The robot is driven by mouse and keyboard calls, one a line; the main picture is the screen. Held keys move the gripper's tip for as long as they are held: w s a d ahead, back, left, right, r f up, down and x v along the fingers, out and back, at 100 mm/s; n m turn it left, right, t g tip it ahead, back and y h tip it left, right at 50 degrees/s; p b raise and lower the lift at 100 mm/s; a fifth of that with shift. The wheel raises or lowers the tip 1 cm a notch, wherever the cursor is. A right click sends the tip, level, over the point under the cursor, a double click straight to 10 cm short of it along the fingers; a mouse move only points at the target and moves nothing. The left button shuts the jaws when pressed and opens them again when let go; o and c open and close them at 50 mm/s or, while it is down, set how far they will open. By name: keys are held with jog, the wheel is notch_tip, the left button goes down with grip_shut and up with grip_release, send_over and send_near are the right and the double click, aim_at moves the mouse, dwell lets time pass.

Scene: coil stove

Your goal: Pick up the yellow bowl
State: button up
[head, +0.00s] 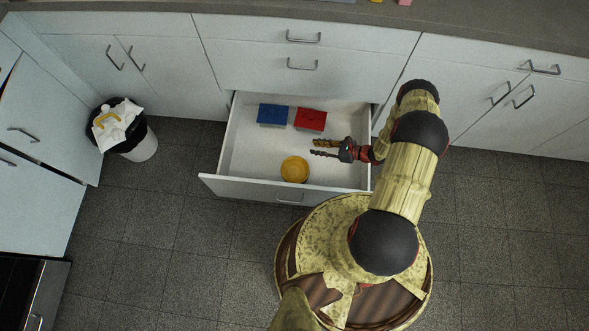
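The yellow bowl (295,169) sits inside the open drawer (250,168), close to the drawer's front panel. My gripper (313,147) reaches over the drawer from the right, with its two fingers pointing left. The fingers are apart with a gap between them, and nothing shows in the gap. The fingertips are above and to the right of the bowl in the picture, apart from it. How high my gripper is over the drawer floor is hard to tell.
A blue box (272,114) and a red box (310,120) lie at the back of the drawer. The drawer's left part is clear. A trash bin (140,148) with a white bag stands at the left. A counter (480,28) runs along the back.

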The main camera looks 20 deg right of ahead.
jog(key=s+a+f+m+t, duration=0.1)
jog(key=s+f+m+t, duration=0.2)
jog(key=f, duration=0.4)
jog(key=shift+g+h, duration=0.4)
jog(key=shift+g, duration=0.3)
jog(key=b+x, duration=0.1)
jog(key=x, duration=0.1)
jog(key=b+x, duration=0.1)
jog(key=x, duration=0.1)
jog(key=s+f+b+x, duration=0.1)
jog(key=x, duration=0.1)
jog(key=shift+w+a+f, duration=0.1)
jog(key=shift+w+a, duration=0.2)
jog(key=shift+a, duration=0.1)
jog(key=shift+w+a+b, duration=0.2)
jog(key=shift+w+b, duration=0.05)
jog(key=shift+b, duration=0.05)
jog(key=shift+c, duration=0.6)
grip_shut()
